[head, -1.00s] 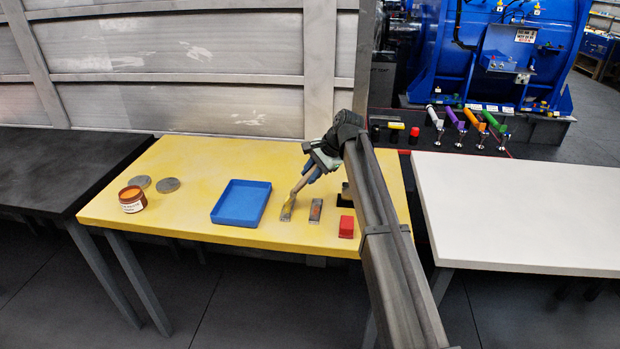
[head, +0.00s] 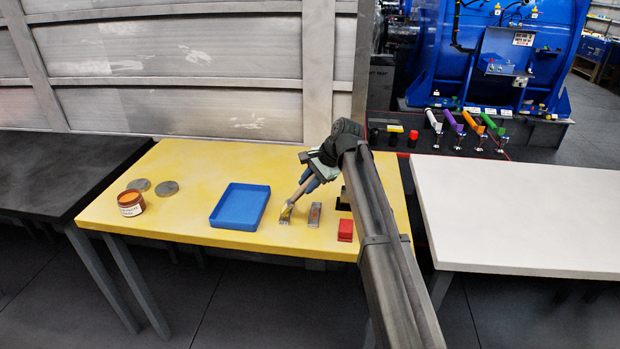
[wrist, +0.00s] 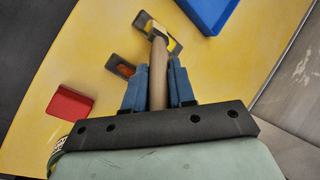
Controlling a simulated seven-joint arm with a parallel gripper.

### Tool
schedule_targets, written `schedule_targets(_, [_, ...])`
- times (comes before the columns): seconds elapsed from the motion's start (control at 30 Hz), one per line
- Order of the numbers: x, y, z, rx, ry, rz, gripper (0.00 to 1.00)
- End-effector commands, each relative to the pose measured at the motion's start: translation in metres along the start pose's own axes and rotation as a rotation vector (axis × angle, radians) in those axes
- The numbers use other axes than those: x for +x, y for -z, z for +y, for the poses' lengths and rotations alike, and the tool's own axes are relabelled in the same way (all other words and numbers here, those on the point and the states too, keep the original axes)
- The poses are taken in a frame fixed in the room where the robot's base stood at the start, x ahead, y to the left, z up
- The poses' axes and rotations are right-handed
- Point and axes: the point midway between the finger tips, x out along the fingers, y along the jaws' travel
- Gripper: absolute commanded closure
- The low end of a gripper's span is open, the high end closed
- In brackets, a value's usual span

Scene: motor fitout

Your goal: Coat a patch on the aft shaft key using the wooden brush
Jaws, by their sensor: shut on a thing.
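My gripper (head: 312,178) is shut on the handle of the wooden brush (head: 302,188). In the wrist view the handle (wrist: 158,75) stands between the blue fingers of my gripper (wrist: 158,88). The brush head points down at a grey metal key (head: 284,221) on the yellow table; that key also shows in the wrist view (wrist: 143,20). Yellow shows where the head meets the key; I cannot tell bristles from coating, or whether they touch. A second grey key (head: 315,217) with an orange-red patch lies to the right. No readable label shows which key is aft.
A blue tray (head: 240,224) lies left of the keys, and a red block (head: 346,229) right of them. The white table (head: 530,215) at right is clear.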

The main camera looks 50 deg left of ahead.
Motion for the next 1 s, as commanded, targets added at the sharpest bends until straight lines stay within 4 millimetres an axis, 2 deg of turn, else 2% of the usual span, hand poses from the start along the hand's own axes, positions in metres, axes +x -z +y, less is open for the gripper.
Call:
schedule_targets(0.3, [-0.004, -0.023, 0.017, 0.000, 0.000, 0.000, 1.00])
schedule_targets(0.37, [-0.011, -0.022, 0.011, 0.000, 0.001, 0.001, 1.00])
schedule_targets(0.4, [-0.021, -0.025, 0.005, -0.001, 0.002, 0.002, 1.00])
schedule_targets(1.0, [-0.066, -0.036, -0.018, 0.000, 0.001, 0.001, 1.00])
